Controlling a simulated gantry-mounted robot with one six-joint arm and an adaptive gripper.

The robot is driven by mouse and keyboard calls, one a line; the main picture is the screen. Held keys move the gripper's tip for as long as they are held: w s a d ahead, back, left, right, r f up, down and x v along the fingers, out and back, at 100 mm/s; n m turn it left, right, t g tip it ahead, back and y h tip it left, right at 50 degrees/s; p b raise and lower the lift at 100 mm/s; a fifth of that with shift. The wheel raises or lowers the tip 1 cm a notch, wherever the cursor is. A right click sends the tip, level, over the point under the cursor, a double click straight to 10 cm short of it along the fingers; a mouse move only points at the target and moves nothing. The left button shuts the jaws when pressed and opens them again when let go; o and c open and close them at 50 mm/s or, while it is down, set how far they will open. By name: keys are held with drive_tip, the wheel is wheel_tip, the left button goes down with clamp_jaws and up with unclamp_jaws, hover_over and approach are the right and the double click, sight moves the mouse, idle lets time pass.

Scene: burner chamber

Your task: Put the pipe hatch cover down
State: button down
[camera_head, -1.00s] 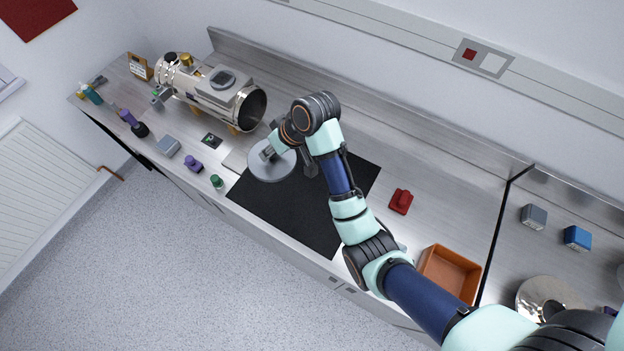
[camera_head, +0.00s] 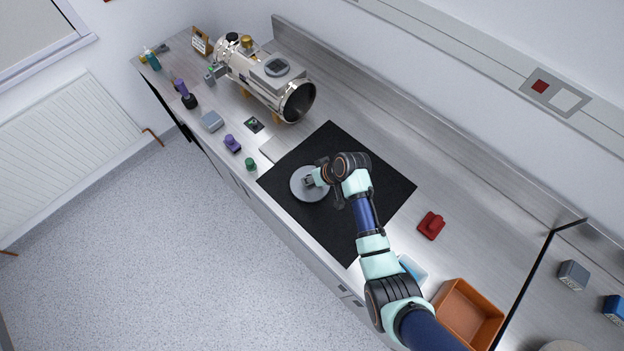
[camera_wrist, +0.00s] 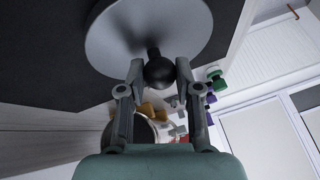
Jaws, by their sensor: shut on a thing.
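The pipe hatch cover (camera_head: 301,190) is a round light-grey disc with a dark ball-shaped knob (camera_wrist: 159,73). My gripper (camera_head: 315,179) is shut on the knob, and the wrist view shows one finger on each side of it. The cover is over the left part of the black mat (camera_head: 333,222). I cannot tell whether the disc touches the mat. In the wrist view the disc face (camera_wrist: 125,35) shows beyond the fingers, with the mat behind it. The metal pipe chamber (camera_head: 262,83) lies at the back left, its round open end facing right.
A green-topped item (camera_head: 251,164) and a purple item (camera_head: 232,143) stand along the front edge left of the mat. A red item (camera_head: 431,225) and an orange bin (camera_head: 468,314) are to the right. Most of the mat is bare.

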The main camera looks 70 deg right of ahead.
drive_tip(key=shift+f, duration=0.45)
drive_tip(key=shift+f, duration=0.2)
drive_tip(key=c, duration=0.8)
unclamp_jaws()
drive_tip(key=shift+r, duration=0.25)
drive_tip(key=p+v, duration=0.1)
drive_tip(key=v, duration=1.1)
drive_tip(key=shift+p, duration=0.4)
